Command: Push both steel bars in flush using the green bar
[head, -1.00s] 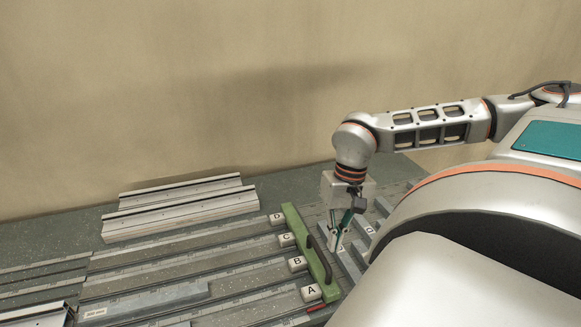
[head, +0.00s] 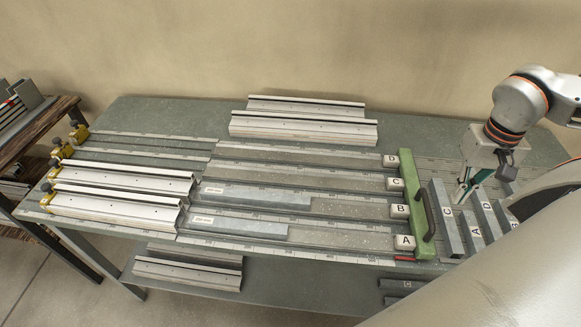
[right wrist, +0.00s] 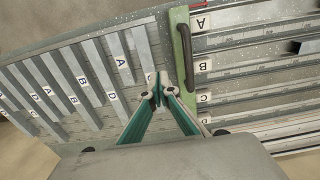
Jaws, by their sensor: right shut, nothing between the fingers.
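The green bar (head: 408,190) with a dark handle lies across the right ends of the lanes labelled A to D. It also shows in the right wrist view (right wrist: 174,30). One blue-grey steel bar (head: 262,197) lies in lane B and another (head: 240,229) in lane A. Both right ends are well to the left of the green bar. The left ends are close to white profiles (head: 120,203); I cannot tell if they touch. My right gripper (head: 461,201) is shut and empty, just right of the green bar, above the loose labelled bars. My left gripper is not in view.
Several loose bars (head: 440,215) with letter labels lie right of the green bar, under my right gripper. White profiles (head: 300,128) lie at the bench's back. Yellow clamps (head: 79,137) stand at the left end. A wooden shelf (head: 35,130) stands left of the bench.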

